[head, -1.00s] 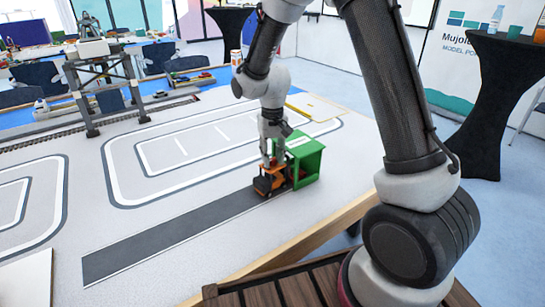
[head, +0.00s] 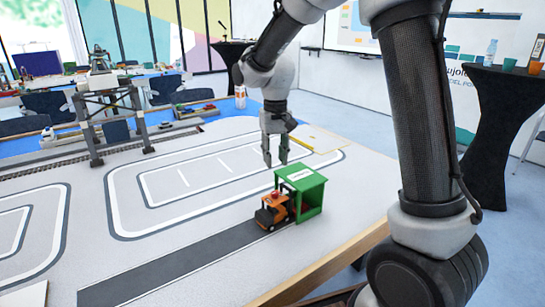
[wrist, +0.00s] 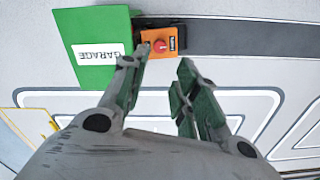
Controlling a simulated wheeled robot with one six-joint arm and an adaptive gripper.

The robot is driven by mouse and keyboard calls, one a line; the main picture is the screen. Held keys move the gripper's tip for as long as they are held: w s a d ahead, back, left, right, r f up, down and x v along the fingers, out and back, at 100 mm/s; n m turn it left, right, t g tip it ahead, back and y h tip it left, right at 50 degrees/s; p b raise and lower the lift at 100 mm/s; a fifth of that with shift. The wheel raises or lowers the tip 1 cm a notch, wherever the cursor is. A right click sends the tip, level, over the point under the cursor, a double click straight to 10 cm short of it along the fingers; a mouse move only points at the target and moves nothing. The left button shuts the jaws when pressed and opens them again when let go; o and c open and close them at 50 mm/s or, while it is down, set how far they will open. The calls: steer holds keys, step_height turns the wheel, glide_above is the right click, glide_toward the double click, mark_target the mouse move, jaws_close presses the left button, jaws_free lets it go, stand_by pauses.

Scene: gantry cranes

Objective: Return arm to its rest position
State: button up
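My gripper (head: 275,160) is open and empty. It hangs in the air above the table, up and behind the garage in the head view. Its two fingers (wrist: 158,85) stand apart in the wrist view. An orange toy truck (head: 273,210) with a red knob on top stands at the open side of the green garage (head: 303,180), its rear end partly hidden by the garage. The truck (wrist: 160,40) and the garage (wrist: 85,28), with its white GARAGE label, also show in the wrist view, beyond the fingertips.
A dark road strip (head: 160,265) runs from the truck toward the lower left. A grey gantry crane (head: 112,118) stands at the far left of the table. A wooden edge (head: 325,268) bounds the table on the near right. A black standing table (head: 490,130) is at the right.

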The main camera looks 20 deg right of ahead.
steer(key=s+d+r+t, duration=0.1)
steer(key=s+d+r, duration=0.2)
steer(key=s+d, duration=0.2)
steer(key=s+d+r+t, duration=0.2)
steer(key=s+d+r, duration=0.2)
steer(key=s, duration=0.8)
steer(key=s+d+r+t, duration=0.1)
steer(key=s+d+r, duration=0.3)
steer(key=s, duration=0.5)
steer(key=shift+s+d+r, duration=0.15)
steer(key=shift+s+d, duration=0.1)
steer(key=shift+d, duration=0.7)
